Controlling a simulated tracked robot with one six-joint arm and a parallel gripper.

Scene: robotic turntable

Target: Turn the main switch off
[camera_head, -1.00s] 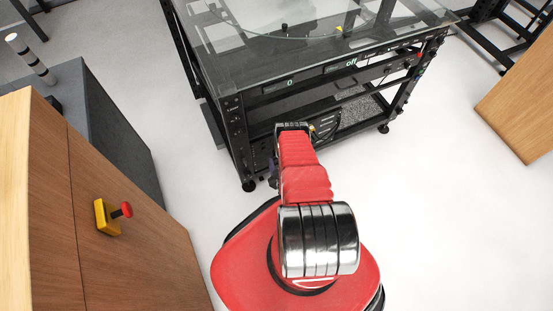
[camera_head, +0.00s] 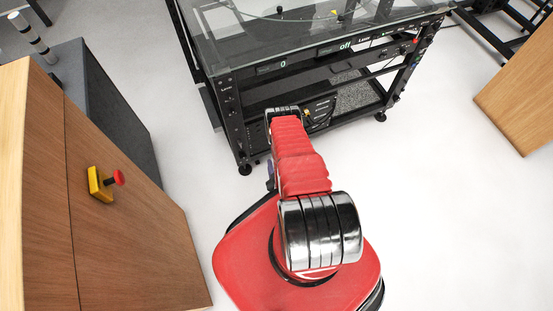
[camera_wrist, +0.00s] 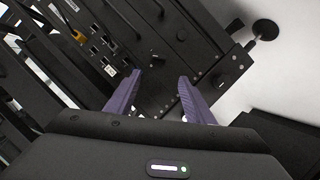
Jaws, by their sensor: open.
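The black turntable rack (camera_head: 231,105) stands ahead, with small switches and displays reading "0" and "off" on its upper front. In the wrist view, a black panel (camera_wrist: 200,62) carries a small dark knob (camera_wrist: 155,57) between and beyond my fingers. I cannot tell which is the main switch. My gripper (camera_wrist: 160,86) is open and empty, its two purple fingers pointing at the panel. In the head view my arm largely hides the gripper at the rack's lower front.
A wooden board (camera_head: 520,95) is at right. In the wrist view, sockets and a yellow plug (camera_wrist: 78,37) are left. White floor at right is clear.

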